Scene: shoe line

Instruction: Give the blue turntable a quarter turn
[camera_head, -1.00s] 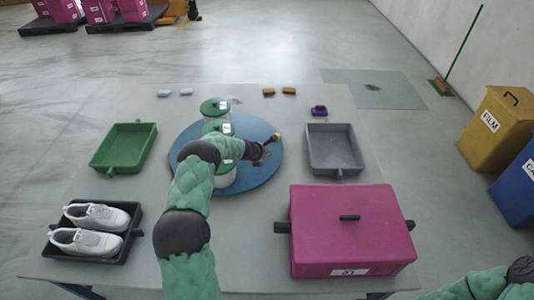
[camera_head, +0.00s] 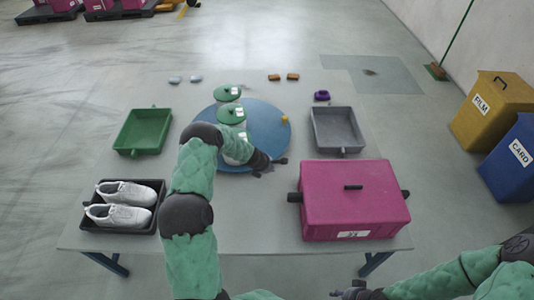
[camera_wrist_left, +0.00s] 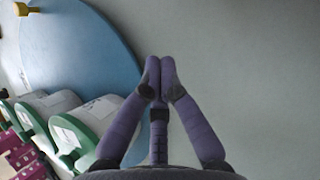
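The blue turntable (camera_head: 268,128) lies flat on the table and bears three white canisters with green lids (camera_head: 231,115). Its yellow knob (camera_head: 285,119) stands near its right edge. The turntable (camera_wrist_left: 85,45) and knob (camera_wrist_left: 27,10) also show at the upper left of the left wrist view. My left gripper (camera_head: 282,162) is just off the turntable's near right edge, apart from the knob. In the left wrist view its fingertips (camera_wrist_left: 160,68) meet with nothing between them, over bare grey surface. My right gripper (camera_head: 350,294) is at the bottom edge, too small to read.
A pink box (camera_head: 355,205) stands at the near right and a grey tray (camera_head: 337,148) behind it. A green tray (camera_head: 143,131) is left of the turntable. A black tray (camera_head: 90,222) with white shoes is at the near left. Small blocks lie at the back.

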